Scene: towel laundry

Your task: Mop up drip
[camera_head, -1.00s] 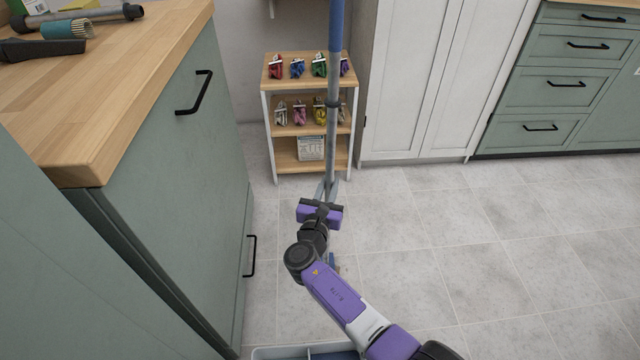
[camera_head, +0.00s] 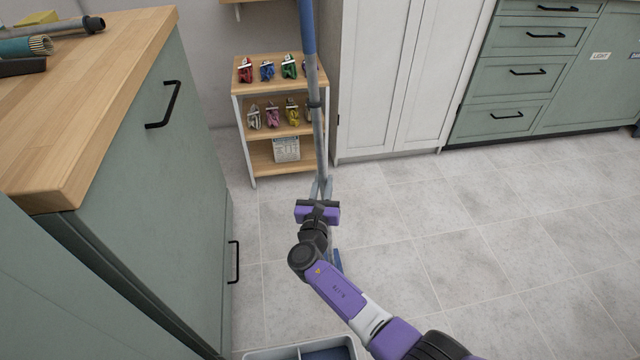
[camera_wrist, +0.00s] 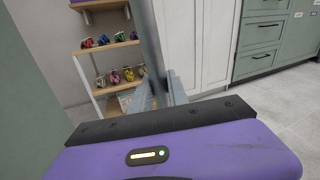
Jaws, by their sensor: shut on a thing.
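My gripper (camera_head: 319,190) is shut on the long pole of a mop (camera_head: 315,130), grey below and blue at the top, which stands nearly upright in front of me. In the wrist view the grey pole (camera_wrist: 149,50) rises between the gripper's fingers (camera_wrist: 160,92). A small blue piece, perhaps the mop's lower end (camera_head: 335,262), shows beside my forearm near the floor; the rest of it is hidden behind my arm. I cannot make out a drip on the floor.
A grey tray (camera_head: 262,355) with a blue inside is at the bottom edge. A green cabinet (camera_head: 160,190) with a wooden top stands close on the left. A small shelf (camera_head: 240,108) holding several coloured clips stands behind the pole. Tiled floor (camera_head: 480,240) is clear on the right.

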